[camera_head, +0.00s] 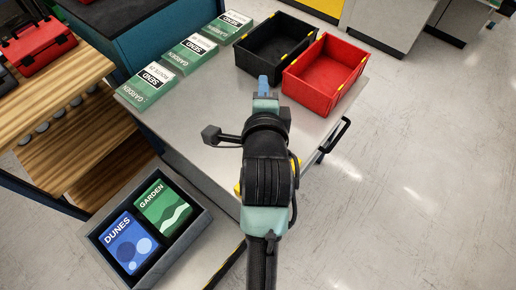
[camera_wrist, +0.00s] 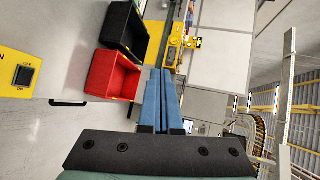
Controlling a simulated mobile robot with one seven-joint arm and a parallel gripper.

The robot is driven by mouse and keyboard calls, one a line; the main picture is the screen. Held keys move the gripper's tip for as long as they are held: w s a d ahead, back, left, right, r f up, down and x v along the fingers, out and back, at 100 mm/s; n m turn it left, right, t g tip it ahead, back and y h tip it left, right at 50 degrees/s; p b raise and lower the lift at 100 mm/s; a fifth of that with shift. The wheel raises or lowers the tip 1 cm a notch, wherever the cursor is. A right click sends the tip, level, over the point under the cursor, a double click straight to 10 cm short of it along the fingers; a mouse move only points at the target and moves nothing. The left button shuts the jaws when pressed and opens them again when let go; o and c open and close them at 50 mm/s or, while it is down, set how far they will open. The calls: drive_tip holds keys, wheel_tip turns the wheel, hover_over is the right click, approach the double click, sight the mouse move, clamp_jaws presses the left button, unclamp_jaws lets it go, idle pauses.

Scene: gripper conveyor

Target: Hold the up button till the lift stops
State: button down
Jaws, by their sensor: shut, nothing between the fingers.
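My gripper (camera_head: 263,84) is shut and empty, its blue fingers pointing away over the grey table top (camera_head: 205,150). In the wrist view my gripper (camera_wrist: 160,78) also shows its two fingers side by side. A yellow panel (camera_wrist: 14,48) at the left of the wrist view carries a black rocker switch (camera_wrist: 25,75) marked OFF and ON. The fingers are well apart from it. I cannot make out a button marked up. A yellow part (camera_head: 238,188) shows in the head view, mostly hidden behind my arm; I cannot tell what it is.
A black bin (camera_head: 246,62) and a red bin (camera_head: 303,92) stand at the table's far end. Several green-and-white boxes (camera_head: 147,84) line its left side. A grey tray (camera_head: 97,242) holds a DUNES and a GARDEN box. A black handle (camera_head: 337,137) juts out right; the floor there is clear.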

drive_tip(key=s+f+m+g, duration=0.2)
drive_tip(key=s+f+m, duration=0.2)
drive_tip(key=f, duration=0.6)
drive_tip(key=s+f+m+g, duration=0.3)
drive_tip(key=s+f+m, duration=0.1)
drive_tip(key=f, duration=0.7)
drive_tip(key=shift+s, duration=0.8)
drive_tip(key=shift+a, duration=0.1)
wheel_tip(320, 180, down, 8)
drive_tip(key=b, duration=0.7)
drive_tip(key=shift+b, duration=0.4)
drive_tip(key=shift+f, duration=0.3)
drive_tip(key=shift+f, duration=0.2)
drive_tip(key=shift+f, duration=0.25)
